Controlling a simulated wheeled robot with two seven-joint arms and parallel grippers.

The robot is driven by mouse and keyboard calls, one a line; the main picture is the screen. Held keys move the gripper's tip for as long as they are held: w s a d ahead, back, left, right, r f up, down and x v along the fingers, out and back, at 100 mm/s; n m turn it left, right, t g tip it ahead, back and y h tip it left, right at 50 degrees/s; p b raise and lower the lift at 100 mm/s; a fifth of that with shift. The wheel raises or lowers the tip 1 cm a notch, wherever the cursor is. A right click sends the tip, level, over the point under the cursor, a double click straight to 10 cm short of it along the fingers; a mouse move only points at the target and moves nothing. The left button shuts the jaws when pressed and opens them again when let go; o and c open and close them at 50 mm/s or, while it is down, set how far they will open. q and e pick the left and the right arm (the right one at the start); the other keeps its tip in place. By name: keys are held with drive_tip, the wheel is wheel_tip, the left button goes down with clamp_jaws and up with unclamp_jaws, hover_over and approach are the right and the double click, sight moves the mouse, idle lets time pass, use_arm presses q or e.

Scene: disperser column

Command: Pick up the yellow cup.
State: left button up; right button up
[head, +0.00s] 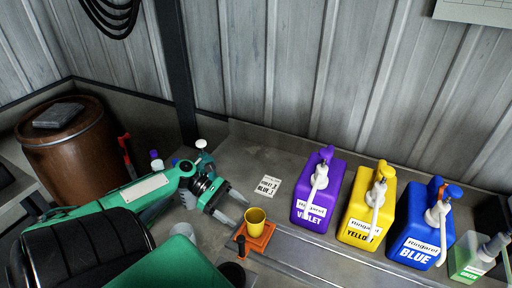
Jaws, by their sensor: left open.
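The yellow cup (256,222) stands upright on a small orange stand (262,240) at the front of the metal counter. My left gripper (242,213) reaches in from the left with its two grey fingers apart. Its fingertips are just left of the cup, and nothing shows between them. I cannot tell whether a fingertip touches the cup. My right gripper is not in view.
Violet (316,198), yellow (367,212) and blue (423,232) pump bottles stand to the right, with a green-labelled one (470,262) at the edge. A paper note (268,185) lies behind the cup. A brown barrel (75,150) stands left.

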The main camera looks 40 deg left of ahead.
sight(255, 225)
use_arm(q)
drive_tip(key=shift+w+d+f+p, duration=0.35)
drive_tip(key=shift+d+f, duration=0.3)
drive_tip(key=shift+d, duration=0.15)
drive_tip(key=shift+d+f, duration=0.2)
drive_tip(key=shift+d, duration=0.3)
drive_tip(key=p+x, duration=0.1)
drive_tip(key=x, duration=0.3)
drive_tip(key=shift+w+d+p, duration=0.1)
drive_tip(key=shift+w+p, duration=0.05)
drive_tip(key=shift+p, duration=0.2)
drive_tip(key=shift+d+f, duration=0.2)
drive_tip(key=c, duration=1.1)
drive_tip(key=shift+o, duration=0.2)
